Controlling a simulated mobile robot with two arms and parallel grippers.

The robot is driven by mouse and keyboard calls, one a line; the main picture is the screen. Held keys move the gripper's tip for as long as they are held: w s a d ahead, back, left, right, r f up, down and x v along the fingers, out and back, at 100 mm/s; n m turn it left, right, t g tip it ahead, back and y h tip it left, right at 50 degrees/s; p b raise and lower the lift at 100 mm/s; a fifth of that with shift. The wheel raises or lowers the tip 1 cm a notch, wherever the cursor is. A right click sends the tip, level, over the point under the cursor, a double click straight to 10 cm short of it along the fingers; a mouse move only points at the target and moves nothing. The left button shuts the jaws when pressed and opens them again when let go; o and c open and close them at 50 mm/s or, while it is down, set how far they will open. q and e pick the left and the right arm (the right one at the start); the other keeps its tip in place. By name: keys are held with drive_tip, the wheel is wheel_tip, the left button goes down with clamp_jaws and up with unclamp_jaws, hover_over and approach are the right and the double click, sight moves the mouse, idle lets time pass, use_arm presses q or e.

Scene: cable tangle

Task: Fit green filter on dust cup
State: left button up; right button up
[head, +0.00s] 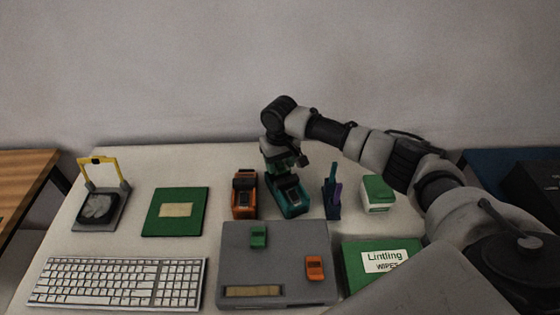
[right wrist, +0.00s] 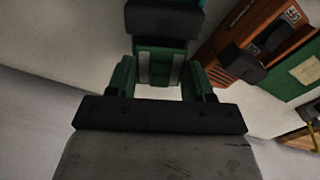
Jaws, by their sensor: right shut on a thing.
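My right gripper (head: 285,163) is low over a teal device with a dark front (head: 290,197) at the middle of the table. In the right wrist view, the gripper (right wrist: 160,85) is shut on a green piece with pale stripes (right wrist: 158,65). I cannot tell whether this piece is the green filter or part of the teal device, as the gripper hides much of it. A small green block (head: 258,236) lies on a grey case (head: 235,270). No dust cup can be told for sure. My left gripper is not in view.
An orange device (head: 245,195) stands close left of the teal one. An orange block (head: 314,267) lies on the grey case. Blue and purple upright items (head: 333,192), a green-lidded box (head: 377,193) and a wipes box (head: 372,262) are to the right. A green pad (head: 160,225), yellow-framed stand (head: 118,200) and keyboard (head: 115,283) are left.

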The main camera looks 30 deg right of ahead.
drive_tip(key=shift+f, duration=0.15)
drive_tip(key=shift+f, duration=0.65)
drive_tip(key=o, duration=1)
drive_tip(key=shift+c, duration=0.2)
drive_tip(key=shift+r, duration=0.15)
drive_tip(key=shift+r+p, duration=1)
drive_tip(key=shift+p, duration=0.4)
